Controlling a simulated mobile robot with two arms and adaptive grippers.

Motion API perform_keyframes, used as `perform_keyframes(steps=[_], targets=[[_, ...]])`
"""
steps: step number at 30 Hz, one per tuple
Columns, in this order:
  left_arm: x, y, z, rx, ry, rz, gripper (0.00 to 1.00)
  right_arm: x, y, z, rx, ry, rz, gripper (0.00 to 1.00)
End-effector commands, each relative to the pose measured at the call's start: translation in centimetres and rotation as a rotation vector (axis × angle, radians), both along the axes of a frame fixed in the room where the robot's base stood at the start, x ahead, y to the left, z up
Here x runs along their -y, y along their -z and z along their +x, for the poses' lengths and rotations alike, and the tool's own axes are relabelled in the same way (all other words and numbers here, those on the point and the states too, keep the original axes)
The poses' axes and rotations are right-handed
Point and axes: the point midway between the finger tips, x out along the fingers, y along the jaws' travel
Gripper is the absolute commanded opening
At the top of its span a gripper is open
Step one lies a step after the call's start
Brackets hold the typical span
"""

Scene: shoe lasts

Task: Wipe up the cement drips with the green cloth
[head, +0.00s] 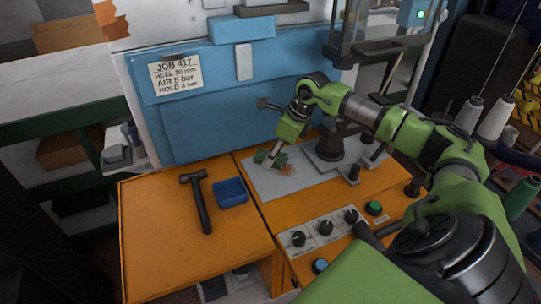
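The green cloth (261,157) is a small dark green bunch on the bare grey metal plate (262,187) of the orange bench. My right gripper (273,158) points down into the cloth from above. Its fingers look close together with cloth showing on both sides, so it appears shut on the cloth, which is at the plate's surface. Reddish-brown cement drips (288,170) show on the plate just right of and in front of the cloth. Any drips under the cloth are hidden. My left gripper is not in view.
A hammer (201,205) and a blue tray (231,192) lie on the orange bench left of the plate. A dark post (331,145) on a metal base stands right of the cloth. A control panel with knobs (325,228) is in front; a blue panel (205,105) rises behind.

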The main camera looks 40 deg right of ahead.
Motion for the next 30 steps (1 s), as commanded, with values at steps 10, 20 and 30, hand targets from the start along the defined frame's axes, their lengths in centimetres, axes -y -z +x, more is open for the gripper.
perform_keyframes(steps=[10, 20, 30], targets=[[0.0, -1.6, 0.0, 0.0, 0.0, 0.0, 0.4, 0.8, -2.9, -0.3, 0.0, 0.003, -0.001, 0.25], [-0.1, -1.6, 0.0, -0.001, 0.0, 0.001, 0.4, 0.8, -2.9, -0.3, 0.0, 0.004, -0.001, 0.25], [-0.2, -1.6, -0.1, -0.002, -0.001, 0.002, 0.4, 0.8, -2.9, -0.3, 0.0, 0.004, -0.001, 0.25]])
